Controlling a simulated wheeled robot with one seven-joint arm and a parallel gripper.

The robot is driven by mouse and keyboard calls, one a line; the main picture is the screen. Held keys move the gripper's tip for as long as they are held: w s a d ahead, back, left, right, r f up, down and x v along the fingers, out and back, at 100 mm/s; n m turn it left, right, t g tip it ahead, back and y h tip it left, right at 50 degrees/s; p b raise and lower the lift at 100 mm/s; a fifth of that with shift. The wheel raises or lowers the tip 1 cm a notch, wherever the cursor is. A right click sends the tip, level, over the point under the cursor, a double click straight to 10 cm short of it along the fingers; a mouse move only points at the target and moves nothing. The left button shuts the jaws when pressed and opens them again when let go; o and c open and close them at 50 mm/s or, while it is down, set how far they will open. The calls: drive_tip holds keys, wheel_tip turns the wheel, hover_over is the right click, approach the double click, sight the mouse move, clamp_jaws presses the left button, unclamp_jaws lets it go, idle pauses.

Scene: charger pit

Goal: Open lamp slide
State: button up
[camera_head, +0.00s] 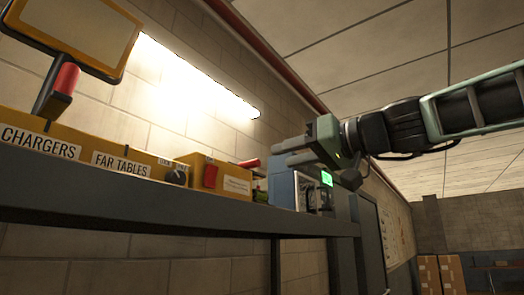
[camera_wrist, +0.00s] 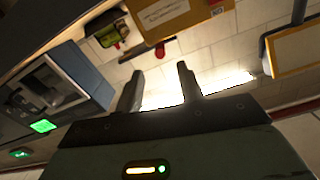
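I cannot tell which part is the lamp slide, as no readable label names it. A yellow box (camera_head: 222,178) with a red block (camera_head: 210,176) on its face and a red handle (camera_head: 249,163) at its right stands on the dark shelf. A yellow box (camera_wrist: 172,14) with a label also shows at the top of the wrist view, beside a dark bar (camera_wrist: 148,49) with a red part. My gripper (camera_head: 280,152) is up above the blue-grey device, right of the yellow box. In the wrist view its two fingers (camera_wrist: 158,82) stand apart with nothing between them.
The blue-grey device (camera_head: 284,188) with a green screen (camera_head: 326,179) stands at the shelf's right end. A yellow panel (camera_head: 95,150) reads CHARGERS and FAR TABLES. A yellow-framed board (camera_head: 75,32) rises at left. A bright strip lamp (camera_head: 190,80) crosses the wall. Cartons (camera_head: 440,272) stand far right.

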sight(261, 162)
drive_tip(key=p+x, duration=0.2)
drive_tip(key=x, duration=0.5)
drive_tip(key=shift+w+a+p, duration=0.15)
drive_tip(key=shift+p, duration=0.25)
